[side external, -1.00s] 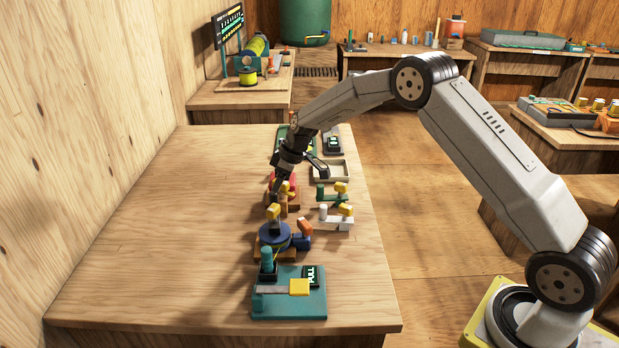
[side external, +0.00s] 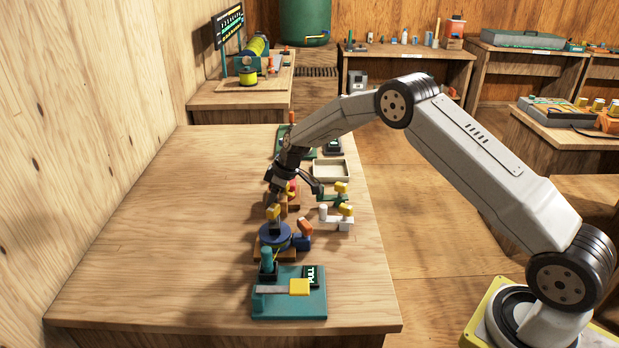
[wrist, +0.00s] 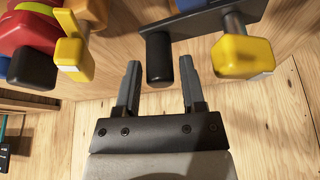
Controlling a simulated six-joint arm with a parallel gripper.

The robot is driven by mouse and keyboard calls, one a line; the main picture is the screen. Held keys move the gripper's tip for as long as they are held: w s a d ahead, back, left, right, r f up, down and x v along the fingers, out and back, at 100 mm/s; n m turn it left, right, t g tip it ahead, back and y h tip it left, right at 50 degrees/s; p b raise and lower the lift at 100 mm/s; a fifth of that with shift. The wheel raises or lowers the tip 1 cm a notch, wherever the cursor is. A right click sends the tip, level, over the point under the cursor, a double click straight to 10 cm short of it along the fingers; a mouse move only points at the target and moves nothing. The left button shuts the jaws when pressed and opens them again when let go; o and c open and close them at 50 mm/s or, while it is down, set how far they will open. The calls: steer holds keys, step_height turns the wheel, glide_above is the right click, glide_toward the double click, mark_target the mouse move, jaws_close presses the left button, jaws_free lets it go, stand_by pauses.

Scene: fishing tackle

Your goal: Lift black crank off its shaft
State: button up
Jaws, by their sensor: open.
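In the wrist view, a black crank (wrist: 205,20) shows as a dark flat bar with a black cylindrical knob (wrist: 159,60) at its left end. A yellow knob (wrist: 243,52) on a grey stem is at its right. My gripper (wrist: 160,67) is open, one finger on each side of the black knob, with visible space to both fingers. Whether the knob lies at fingertip depth is unclear. In the side view my gripper (side external: 271,201) points down just behind the blue reel (side external: 275,237). The crank's shaft is not clearly visible.
A red reel (wrist: 28,30), a black knob (wrist: 33,68) and another yellow knob (wrist: 75,58) are close on the left in the wrist view. A teal block with a yellow pad (side external: 299,287) stands in front. The table's left side (side external: 160,220) is clear.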

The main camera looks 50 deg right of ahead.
jaws_close()
steer(key=shift+r, duration=0.1)
steer(key=shift+r, duration=0.7)
steer(key=s+r, duration=1.1)
steer(key=s, duration=0.3)
steer(key=shift+a+r, duration=0.2)
steer(key=shift+a, duration=0.05)
stand_by(0.3)
